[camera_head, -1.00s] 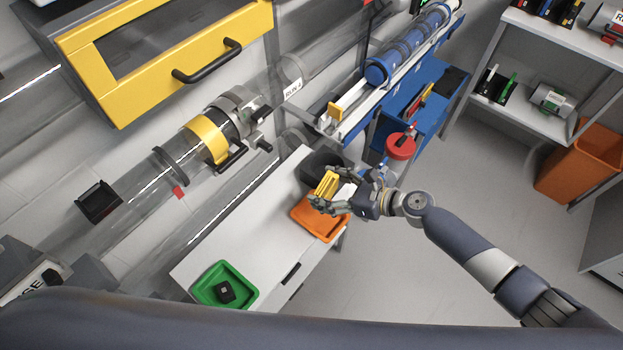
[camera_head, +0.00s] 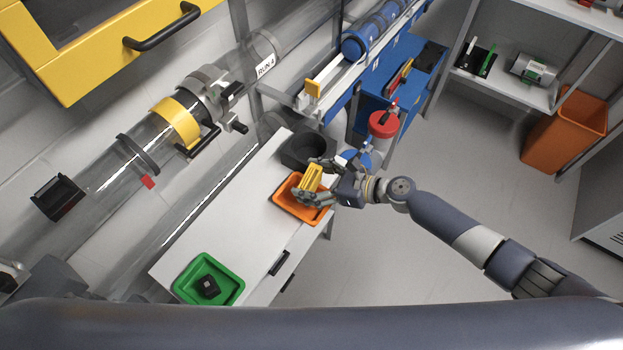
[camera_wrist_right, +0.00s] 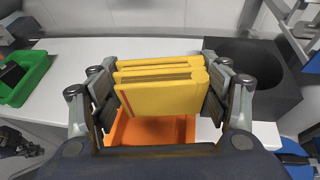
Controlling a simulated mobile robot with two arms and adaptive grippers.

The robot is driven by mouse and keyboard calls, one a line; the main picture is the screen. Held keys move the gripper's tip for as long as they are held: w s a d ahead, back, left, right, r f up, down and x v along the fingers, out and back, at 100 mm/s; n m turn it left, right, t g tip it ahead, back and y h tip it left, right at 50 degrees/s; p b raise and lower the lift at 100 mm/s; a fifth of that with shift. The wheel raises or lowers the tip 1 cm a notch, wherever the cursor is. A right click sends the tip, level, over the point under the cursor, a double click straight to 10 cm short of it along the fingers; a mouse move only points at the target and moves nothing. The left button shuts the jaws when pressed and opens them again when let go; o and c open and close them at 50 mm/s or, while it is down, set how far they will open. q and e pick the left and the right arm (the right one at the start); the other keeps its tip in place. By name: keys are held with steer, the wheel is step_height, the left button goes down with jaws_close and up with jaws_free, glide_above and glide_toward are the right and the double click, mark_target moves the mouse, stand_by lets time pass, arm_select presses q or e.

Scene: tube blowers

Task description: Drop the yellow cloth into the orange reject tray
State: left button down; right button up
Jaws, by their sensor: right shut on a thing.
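The folded yellow cloth (camera_head: 313,179) is held in my right gripper (camera_head: 311,186), which is shut on it. In the right wrist view the cloth (camera_wrist_right: 163,85) is pinched between the two sets of fingers (camera_wrist_right: 160,95). The orange reject tray (camera_head: 285,205) sits on the white bench, and it also shows in the right wrist view (camera_wrist_right: 150,131), below and behind the cloth. The cloth is over the tray in both views; its exact height above the tray is hard to tell.
A black bin (camera_head: 306,148) stands on the bench beside the orange tray. A green tray (camera_head: 226,293) holding a small black object (camera_head: 207,287) is at the near end of the white bench (camera_head: 218,228). A red-topped canister (camera_head: 382,124) stands just beyond my right wrist.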

steer(key=o, duration=1.1)
steer(key=shift+d, duration=0.1)
steer(key=v, duration=1.2)
steer(key=shift+r, duration=0.15)
